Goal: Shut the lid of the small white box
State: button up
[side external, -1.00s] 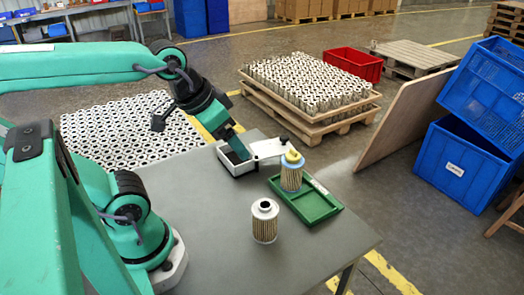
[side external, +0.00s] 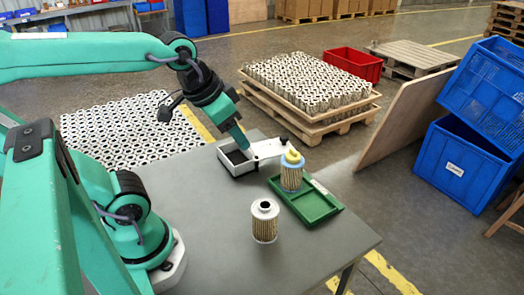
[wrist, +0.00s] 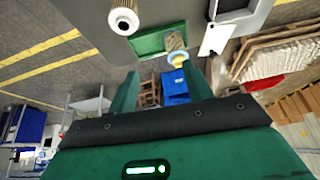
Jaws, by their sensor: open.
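The small white box (side external: 222,158) stands on the grey table with its dark inside showing. Its white lid (side external: 268,149) is open and reaches out to the right, with a black knob at its far edge. In the wrist view the box (wrist: 240,8) is at the top right, cut off by the edge, and the lid (wrist: 215,38) hangs below it.
A green tray (side external: 318,208) holds a blue-and-yellow-capped filter cartridge (side external: 291,176) close to the lid. A white-capped cartridge (side external: 265,222) stands on the table (side external: 215,235) in front.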

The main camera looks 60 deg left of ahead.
jog(key=w+a+r+m+g, duration=0.1)
jog(key=w+a+m, duration=0.15)
jog(key=w, duration=0.45)
jog(key=m+g, duration=0.4)
send_near(284, 137)
jog(key=shift+w+d+n, duration=0.1)
jog(key=shift+d+n, duration=0.05)
jog(key=shift+n, duration=0.1)
jog(key=shift+w+a+f, duration=0.15)
jog(key=shift+a+f, duration=0.1)
jog(key=shift+f, duration=0.1)
jog(key=shift+f, duration=0.15)
jog(key=shift+f, duration=3.7)
grip_shut()
